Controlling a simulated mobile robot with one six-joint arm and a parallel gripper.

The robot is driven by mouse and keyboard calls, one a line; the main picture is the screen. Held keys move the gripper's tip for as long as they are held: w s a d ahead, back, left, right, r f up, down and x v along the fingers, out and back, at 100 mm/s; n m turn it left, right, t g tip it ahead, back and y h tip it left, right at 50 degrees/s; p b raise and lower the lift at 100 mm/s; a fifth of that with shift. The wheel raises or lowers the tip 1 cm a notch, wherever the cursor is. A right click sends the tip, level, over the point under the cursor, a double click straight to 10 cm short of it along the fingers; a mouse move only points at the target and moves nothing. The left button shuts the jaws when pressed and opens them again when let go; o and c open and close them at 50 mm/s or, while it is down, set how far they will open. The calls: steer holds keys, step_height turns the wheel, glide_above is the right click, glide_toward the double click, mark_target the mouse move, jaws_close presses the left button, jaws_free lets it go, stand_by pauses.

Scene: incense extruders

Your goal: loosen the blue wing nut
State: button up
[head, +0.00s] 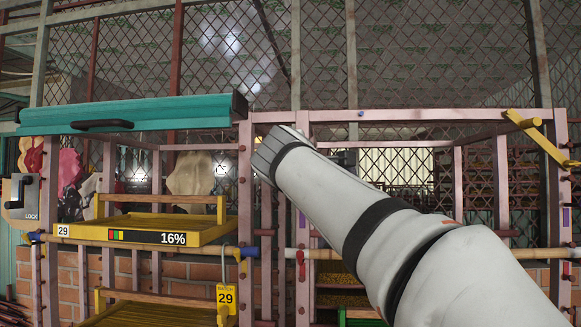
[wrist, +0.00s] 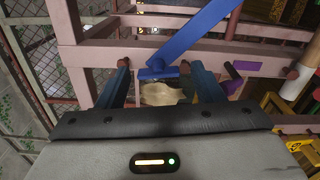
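In the wrist view, a blue wing nut (wrist: 157,72) sits at the lower end of a slanted blue bar (wrist: 205,30), against a pink frame rail (wrist: 110,55). My gripper (wrist: 162,80) is open, with one dark blue finger on each side of the nut. The nut shows between the fingers and a little beyond them; I cannot tell whether either finger touches it. In the head view my gripper (head: 268,150) is at the top of the pink frame, left of centre. The nut and the blue bar are hidden behind it there.
A teal roll (head: 130,113) with a black handle spans the upper left. Below it is a yellow tray (head: 150,230) with a 16% display. A yellow bar (head: 540,138) is fixed at the frame's right corner. A lock box (head: 20,203) is at far left.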

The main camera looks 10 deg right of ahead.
steer(key=shift+s, duration=0.1)
steer(key=b+v, duration=0.3)
steer(key=v, duration=0.4)
steer(key=shift+s, duration=0.3)
steer(key=shift+a+r, duration=0.1)
steer(key=s+d+f+m+g+y+b, duration=0.1)
steer(key=s+f+m+g, duration=0.15)
steer(key=f, duration=0.85)
steer(key=s+d+f+m+g+y, duration=0.1)
steer(key=d+f+m+g, duration=0.15)
steer(key=f, duration=0.75)
steer(key=s+d+f+m+g+b, duration=0.1)
steer(key=f+m+g, duration=0.15)
steer(key=f, duration=0.85)
steer(key=s+f+m+g+y, duration=0.1)
steer(key=s+f+m+g, duration=0.1)
steer(key=s+f, duration=0.3)
steer(key=s+f+m+g+y+b, duration=0.1)
steer(key=s+f, duration=0.4)
steer(key=f, duration=0.6)
steer(key=s+a+f+m+g+y, duration=0.1)
steer(key=s+f+m+g, duration=0.2)
steer(key=f, duration=0.6)
steer(key=s+m, duration=0.2)
steer(key=shift+s+y+b, duration=0.3)
steer(key=shift+s, duration=0.1)
